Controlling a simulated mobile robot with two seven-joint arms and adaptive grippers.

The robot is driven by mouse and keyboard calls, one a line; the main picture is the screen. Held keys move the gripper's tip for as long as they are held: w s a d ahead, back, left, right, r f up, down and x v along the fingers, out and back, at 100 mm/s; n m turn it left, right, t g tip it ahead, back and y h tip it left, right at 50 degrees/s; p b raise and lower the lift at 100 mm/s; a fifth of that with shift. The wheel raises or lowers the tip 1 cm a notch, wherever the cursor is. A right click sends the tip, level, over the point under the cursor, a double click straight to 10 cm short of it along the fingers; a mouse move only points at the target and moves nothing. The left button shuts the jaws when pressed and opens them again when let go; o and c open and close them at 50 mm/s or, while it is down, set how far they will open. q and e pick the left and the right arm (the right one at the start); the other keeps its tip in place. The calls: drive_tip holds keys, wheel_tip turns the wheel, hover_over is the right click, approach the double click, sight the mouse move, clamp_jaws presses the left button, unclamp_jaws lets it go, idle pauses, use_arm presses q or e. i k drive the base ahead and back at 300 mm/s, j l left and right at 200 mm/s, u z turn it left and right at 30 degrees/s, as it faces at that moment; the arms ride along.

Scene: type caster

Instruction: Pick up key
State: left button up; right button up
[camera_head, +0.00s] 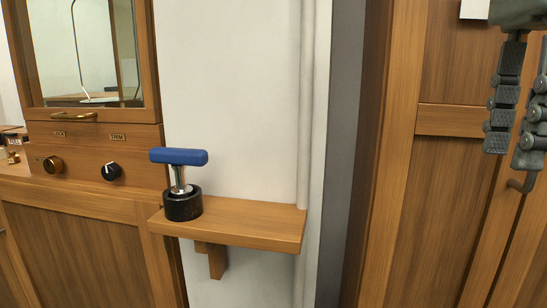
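The key is a T-shaped tool with a blue handle (179,156) and a shiny metal shank. It stands upright in a round black holder (183,206) on a small wooden shelf (258,222). The shank's lower end is hidden inside the holder. My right gripper (512,150) hangs pointing down at the upper right, in front of a wooden door. Its dark fingers are apart with nothing between them. It is far to the right of the key and does not touch it. My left gripper is not in view.
A wooden cabinet (90,137) with a glass window, brass handle and two knobs stands left of the shelf. A pale vertical pipe (307,105) runs behind the shelf's right end. The shelf right of the holder is bare. A panelled wooden door (440,200) fills the right.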

sight(179, 158)
drive_tip(key=i+j, duration=0.15)
drive_tip(key=j, duration=0.25)
drive_tip(key=i+j, duration=0.1)
drive_tip(key=j, duration=0.25)
drive_tip(key=i+j, duration=0.15)
drive_tip(key=j, duration=0.25)
drive_tip(key=i+j, duration=0.1)
drive_tip(key=j, duration=0.3)
drive_tip(key=i+j, duration=0.15)
drive_tip(key=j, duration=0.2)
